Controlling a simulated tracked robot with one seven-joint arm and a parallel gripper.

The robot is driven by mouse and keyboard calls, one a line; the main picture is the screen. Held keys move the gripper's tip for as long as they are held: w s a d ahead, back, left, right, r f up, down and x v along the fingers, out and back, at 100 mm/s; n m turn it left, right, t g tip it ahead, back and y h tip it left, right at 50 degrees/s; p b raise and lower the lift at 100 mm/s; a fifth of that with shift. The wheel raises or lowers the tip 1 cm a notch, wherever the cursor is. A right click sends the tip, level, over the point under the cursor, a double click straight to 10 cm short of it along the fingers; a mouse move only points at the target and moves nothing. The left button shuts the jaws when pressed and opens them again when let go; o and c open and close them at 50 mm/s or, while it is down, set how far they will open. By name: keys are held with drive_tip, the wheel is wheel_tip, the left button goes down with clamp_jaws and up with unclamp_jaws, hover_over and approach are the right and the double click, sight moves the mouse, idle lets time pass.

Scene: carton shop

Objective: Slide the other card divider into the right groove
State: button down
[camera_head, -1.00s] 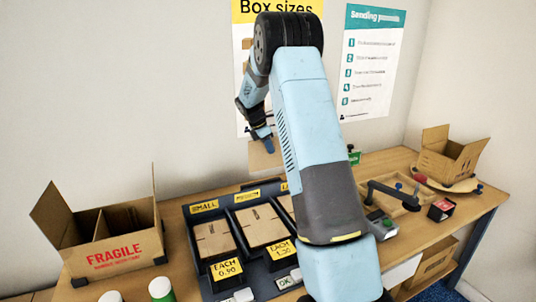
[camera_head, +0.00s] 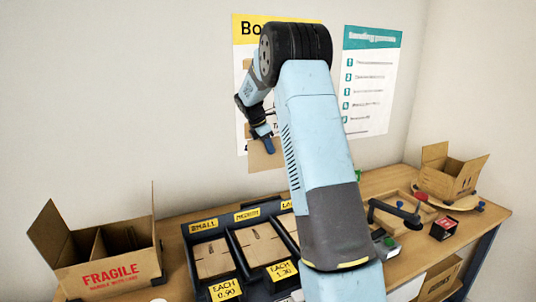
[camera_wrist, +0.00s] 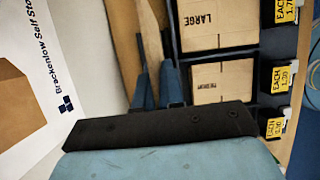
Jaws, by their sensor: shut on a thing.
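My gripper (camera_head: 264,138) is shut on a brown card divider (camera_head: 265,156), held in the air in front of the wall poster, above the bench. In the wrist view, the blue fingers (camera_wrist: 155,86) close on the divider (camera_wrist: 151,42), which shows edge-on as a narrow strip. The open carton marked FRAGILE (camera_head: 110,272) stands at the left of the bench, apart from my gripper. Card shows upright inside the carton. Its grooves cannot be made out.
A dark tray (camera_head: 182,240) with flat cartons labelled small, medium and large stands right of the FRAGILE carton. Another open carton (camera_head: 450,180) stands at the far right, near a wooden tray (camera_head: 405,205). My arm hides the bench's middle.

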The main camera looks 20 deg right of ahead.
drive_tip(key=shift+r, duration=2.35)
